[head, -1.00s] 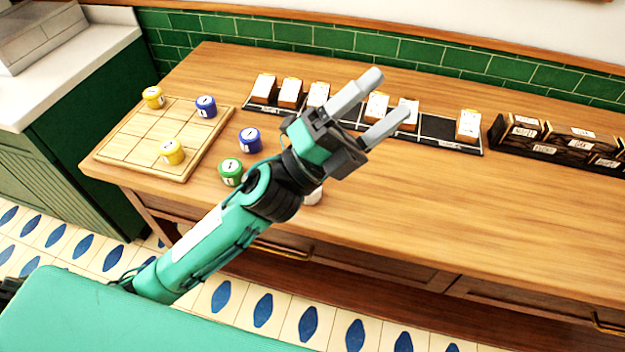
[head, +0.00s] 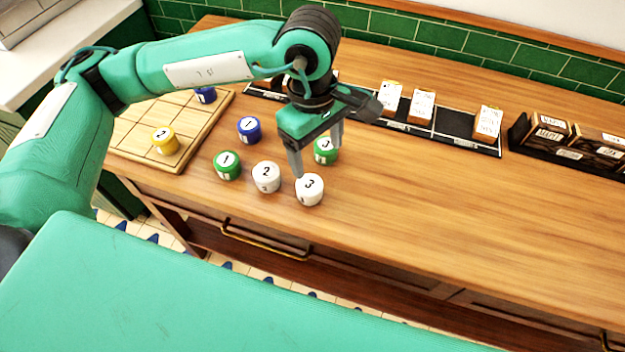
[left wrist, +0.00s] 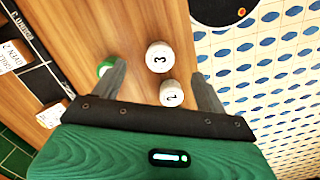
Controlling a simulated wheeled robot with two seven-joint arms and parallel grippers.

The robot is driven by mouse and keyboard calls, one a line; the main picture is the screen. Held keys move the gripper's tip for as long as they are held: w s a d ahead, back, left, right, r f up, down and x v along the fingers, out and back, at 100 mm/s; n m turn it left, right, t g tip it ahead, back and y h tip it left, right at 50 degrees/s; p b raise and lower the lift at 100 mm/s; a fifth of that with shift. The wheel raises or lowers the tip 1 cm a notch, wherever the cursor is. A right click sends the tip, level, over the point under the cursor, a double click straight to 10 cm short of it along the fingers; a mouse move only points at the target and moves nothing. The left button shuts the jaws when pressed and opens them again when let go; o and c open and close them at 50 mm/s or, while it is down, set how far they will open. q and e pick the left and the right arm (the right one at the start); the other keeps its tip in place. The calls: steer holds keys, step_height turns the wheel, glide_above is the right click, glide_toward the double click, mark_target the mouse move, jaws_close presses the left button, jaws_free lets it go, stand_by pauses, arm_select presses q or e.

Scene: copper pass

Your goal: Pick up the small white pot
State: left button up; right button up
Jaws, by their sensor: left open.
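Two white pots stand upright on the wooden counter (head: 440,215). One white pot is marked 2 (head: 266,178) and the other is marked 3 (head: 310,190), to its right. My left gripper (head: 316,158) is open and empty, pointing down above the counter just behind the white pots. In the left wrist view, white pot 3 (left wrist: 159,57) and white pot 2 (left wrist: 172,93) show between the spread fingers. A green pot marked 3 (head: 326,151) stands by the gripper, partly hidden by a finger. My right gripper is out of view.
Green pot 1 (head: 227,165) and blue pot 1 (head: 249,130) stand left of the white pots. A wooden grid board (head: 133,132) holds a yellow pot (head: 165,141) and a blue pot (head: 205,95). Card racks (head: 455,125) line the back. The counter's right front is clear.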

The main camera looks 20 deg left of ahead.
mark_target(308, 183)
arm_select(q)
steer(key=shift+y, duration=0.4)
steer(key=f, duration=0.2)
steer(key=a+f+p, duration=0.1)
steer(key=f, duration=0.2)
steer(key=w+f, duration=0.1)
steer(key=f, duration=0.1)
steer(key=shift+a+f, duration=0.15)
steer(key=shift+a, duration=0.25)
steer(key=shift+f, duration=0.3)
steer(key=shift+s+f+p, duration=0.1)
steer(key=shift+f+p, duration=0.5)
steer(key=shift+p, duration=0.05)
steer(key=f, duration=0.1)
steer(key=f+p, duration=0.1)
steer(key=f, duration=0.1)
steer(key=shift+s+f, duration=0.2)
steer(key=shift+f, duration=0.4)
steer(key=c, duration=1.1)
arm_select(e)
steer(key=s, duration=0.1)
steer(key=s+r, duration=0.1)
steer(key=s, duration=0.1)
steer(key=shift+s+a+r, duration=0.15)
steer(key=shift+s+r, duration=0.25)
